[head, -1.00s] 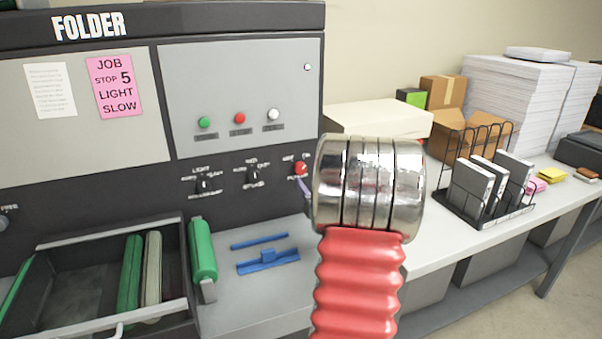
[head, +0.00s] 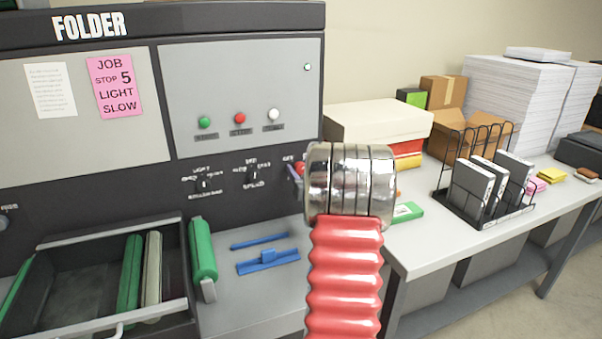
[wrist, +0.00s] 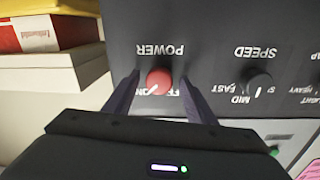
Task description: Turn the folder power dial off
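The folder's red power dial (wrist: 159,80) is in the middle of the wrist view, which shows the panel upside down. The word POWER is above it there, and a white mark on it points to the lower left, near partly hidden lettering. My gripper (wrist: 158,76) is open, with one dark finger on each side of the dial and a visible gap on both sides. In the head view only a bit of the red dial (head: 299,168) shows; my silver wrist hides most of it and the gripper.
The speed dial (wrist: 259,82) is beside the power dial. Green, red and white buttons (head: 239,118) sit higher on the folder panel (head: 240,75). A table (head: 425,250) to the right holds boxes, a wire rack (head: 480,195) and paper stacks. An open drawer (head: 60,243) is at lower left.

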